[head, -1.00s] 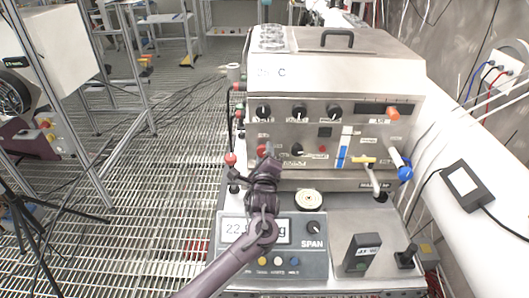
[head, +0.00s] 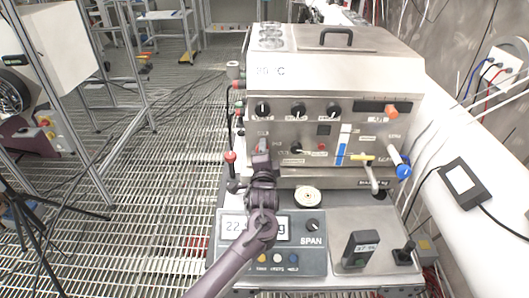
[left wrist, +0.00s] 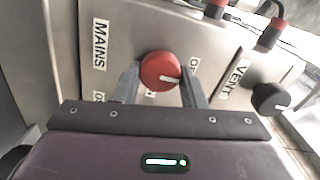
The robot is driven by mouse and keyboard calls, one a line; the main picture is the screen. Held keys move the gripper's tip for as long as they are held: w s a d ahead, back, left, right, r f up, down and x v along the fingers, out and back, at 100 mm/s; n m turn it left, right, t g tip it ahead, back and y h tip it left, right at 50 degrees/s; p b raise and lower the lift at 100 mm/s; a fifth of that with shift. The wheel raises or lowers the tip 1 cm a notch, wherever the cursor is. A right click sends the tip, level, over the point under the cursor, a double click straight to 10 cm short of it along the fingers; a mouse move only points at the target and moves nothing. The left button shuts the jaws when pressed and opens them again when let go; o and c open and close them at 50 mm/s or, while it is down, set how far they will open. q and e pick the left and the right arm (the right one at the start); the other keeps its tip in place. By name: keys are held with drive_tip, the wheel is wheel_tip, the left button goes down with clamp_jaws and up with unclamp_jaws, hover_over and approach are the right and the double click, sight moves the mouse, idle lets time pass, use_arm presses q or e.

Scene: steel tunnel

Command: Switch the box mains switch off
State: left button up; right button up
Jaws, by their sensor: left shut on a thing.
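The mains switch is a red round knob (left wrist: 160,67) with a white pointer line, on the steel box's front panel beside a "MAINS" label (left wrist: 100,45). In the left wrist view its pointer line lies towards the right, slightly down. My left gripper (left wrist: 159,80) has one finger on each side of the knob and is shut on it. In the head view my left gripper (head: 262,151) is at the lower left of the steel box (head: 300,84) and mostly hides the knob. Lettering near the knob is partly covered by the fingers. My right gripper is out of view.
A black knob (left wrist: 270,98) by a "VENT" label sits to the right of the switch. Black dials (head: 298,110) line the panel above. The scale (head: 313,262) lies below my arm.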

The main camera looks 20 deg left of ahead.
use_arm(q)
drive_tip(key=shift+f, duration=0.1)
idle(0.5)
drive_tip(key=o, duration=1)
drive_tip(key=shift+s, duration=0.15)
drive_tip(key=b+v, duration=0.1)
drive_tip(key=v, duration=0.6)
drive_tip(key=shift+s+d, duration=0.1)
drive_tip(key=shift+s, duration=0.25)
